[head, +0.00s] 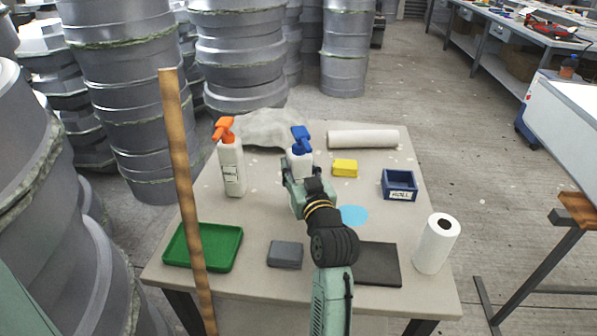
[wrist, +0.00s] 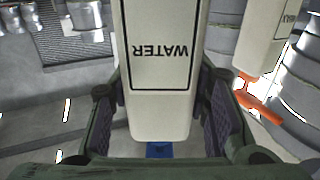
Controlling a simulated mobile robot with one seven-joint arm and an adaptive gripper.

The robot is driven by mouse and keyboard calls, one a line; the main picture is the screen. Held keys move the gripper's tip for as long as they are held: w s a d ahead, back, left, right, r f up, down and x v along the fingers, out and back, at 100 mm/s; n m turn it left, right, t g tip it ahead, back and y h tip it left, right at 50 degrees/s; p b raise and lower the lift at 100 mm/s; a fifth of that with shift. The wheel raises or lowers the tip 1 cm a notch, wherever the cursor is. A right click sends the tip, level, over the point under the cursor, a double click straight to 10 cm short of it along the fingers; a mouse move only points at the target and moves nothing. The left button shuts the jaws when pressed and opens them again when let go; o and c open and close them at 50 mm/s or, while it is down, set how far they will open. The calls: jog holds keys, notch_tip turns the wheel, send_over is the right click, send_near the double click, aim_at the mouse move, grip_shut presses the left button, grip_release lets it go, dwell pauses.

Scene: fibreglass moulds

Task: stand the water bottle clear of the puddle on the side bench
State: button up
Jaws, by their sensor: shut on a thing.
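The water bottle (head: 301,157) is white with a blue spray head. Its label reads WATER in the wrist view (wrist: 162,70), where it appears upside down. My gripper (head: 301,178) is shut on its body, with a pad on each side in the wrist view (wrist: 168,105). My arm hides the bottle's lower part in the head view, so I cannot tell whether its base touches the bench. The puddle (head: 354,215) is a flat light-blue patch to the right of my gripper. The side bench (head: 255,215) has a beige top.
An orange-headed spray bottle (head: 231,165) stands left of the water bottle. A yellow block (head: 345,168), a white roll (head: 362,139) and a blue bin (head: 399,184) lie behind and right. A green tray (head: 222,246), grey block (head: 285,254), dark mat (head: 380,266) and paper roll (head: 437,244) are in front.

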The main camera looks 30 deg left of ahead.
jog(key=shift+w+f, duration=0.1)
jog(key=shift+f, duration=0.45)
jog(key=shift+r, duration=0.25)
jog(key=shift+f, duration=0.25)
jog(key=o, duration=1.3)
jog(key=shift+r, duration=0.1)
